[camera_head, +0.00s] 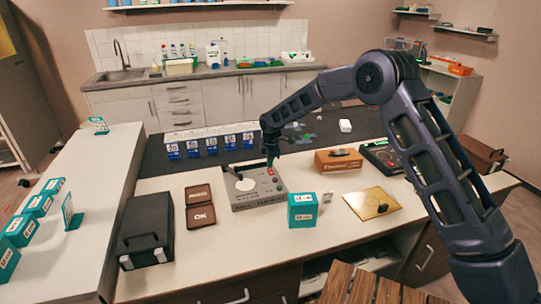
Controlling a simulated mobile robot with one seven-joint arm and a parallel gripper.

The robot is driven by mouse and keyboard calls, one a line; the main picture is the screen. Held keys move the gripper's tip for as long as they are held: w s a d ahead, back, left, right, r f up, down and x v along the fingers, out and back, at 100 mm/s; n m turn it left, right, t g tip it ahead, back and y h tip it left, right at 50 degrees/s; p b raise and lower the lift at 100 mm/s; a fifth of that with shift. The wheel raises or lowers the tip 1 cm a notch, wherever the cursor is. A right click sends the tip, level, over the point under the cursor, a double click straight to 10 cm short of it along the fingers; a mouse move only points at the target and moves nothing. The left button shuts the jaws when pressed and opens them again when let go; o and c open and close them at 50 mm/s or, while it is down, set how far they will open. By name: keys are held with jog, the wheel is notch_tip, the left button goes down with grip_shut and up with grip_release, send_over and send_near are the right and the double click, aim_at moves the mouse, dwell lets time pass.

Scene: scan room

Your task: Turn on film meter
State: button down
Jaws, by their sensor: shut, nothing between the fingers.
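A grey flat device (258,196), which looks like the film meter, sits on the white counter in the middle of the view. It has a pale round spot and a dark arm on its left side, and small dark knobs on its right side. My gripper (271,161) is shut and empty, pointing down at the device's back right part. A small red spot shows just below the fingertips. I cannot tell whether the fingertips touch the device. Its label and power state are too small to read.
A teal box (302,212) stands close to the device's front right. Brown trays (200,215) and a black case (147,228) lie to the left. A yellow plate (371,204), an orange-brown box (338,162) and a black device (383,157) lie right. Blue-white boxes (210,143) stand behind.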

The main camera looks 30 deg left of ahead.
jog(key=shift+w+f, duration=0.1)
jog(key=shift+f, duration=0.55)
jog(key=shift+a+f, duration=0.1)
jog(key=shift+w+f+g, duration=0.15)
jog(key=shift+f+g, duration=0.05)
jog(key=shift+g, duration=0.1)
jog(key=shift+s+h, duration=0.2)
jog(key=shift+h, duration=0.1)
jog(key=shift+s+d+r, duration=0.1)
jog(key=shift+s+d, duration=0.35)
jog(key=shift+d, duration=0.1)
jog(key=shift+r, duration=0.15)
notch_tip(320, 180, up, 14)
jog(key=s+d, duration=0.1)
jog(key=shift+s+d, duration=0.15)
jog(key=shift+s, duration=0.05)
